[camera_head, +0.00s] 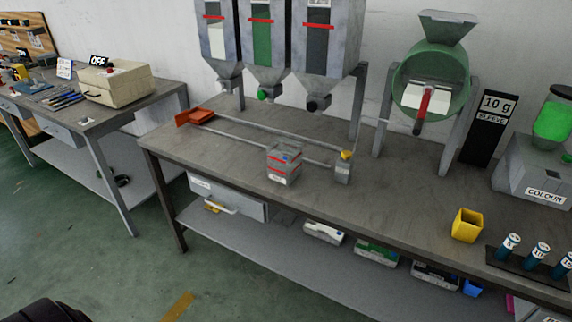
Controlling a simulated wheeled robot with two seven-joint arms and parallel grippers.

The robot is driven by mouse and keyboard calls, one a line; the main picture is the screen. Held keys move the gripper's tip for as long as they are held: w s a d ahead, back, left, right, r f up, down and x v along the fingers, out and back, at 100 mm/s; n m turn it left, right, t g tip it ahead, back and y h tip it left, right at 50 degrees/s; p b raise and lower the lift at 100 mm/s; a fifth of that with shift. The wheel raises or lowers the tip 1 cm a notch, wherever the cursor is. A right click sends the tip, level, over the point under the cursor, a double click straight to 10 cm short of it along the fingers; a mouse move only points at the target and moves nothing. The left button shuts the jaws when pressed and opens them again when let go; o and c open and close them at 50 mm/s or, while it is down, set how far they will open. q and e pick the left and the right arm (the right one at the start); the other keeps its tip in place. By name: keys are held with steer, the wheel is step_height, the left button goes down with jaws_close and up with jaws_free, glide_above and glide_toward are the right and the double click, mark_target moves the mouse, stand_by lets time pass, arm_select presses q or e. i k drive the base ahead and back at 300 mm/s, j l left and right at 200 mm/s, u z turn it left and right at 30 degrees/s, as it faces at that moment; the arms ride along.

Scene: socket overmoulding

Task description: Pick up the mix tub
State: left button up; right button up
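A small grey, see-through-looking square tub (284,163) stands upright on the middle workbench, near its front edge. It has red lines and a white label too small to read; I take it as the mix tub. A little blue and red shows at its top, but I cannot tell what is inside. A yellow open cup (466,225) stands further right on the same bench. Neither of my grippers shows in the head view.
Hoppers (263,45) hang above. The bench front between tub and yellow cup is clear.

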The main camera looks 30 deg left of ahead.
mark_target(284, 155)
steer(key=i+j+z, duration=0.1)
steer(key=j, duration=0.45)
steer(key=i+j+z, duration=0.1)
steer(key=j, duration=0.45)
steer(key=i+j+z, duration=0.1)
steer(key=j, duration=0.45)
steer(key=i+j+z, duration=0.1)
steer(key=j, duration=0.5)
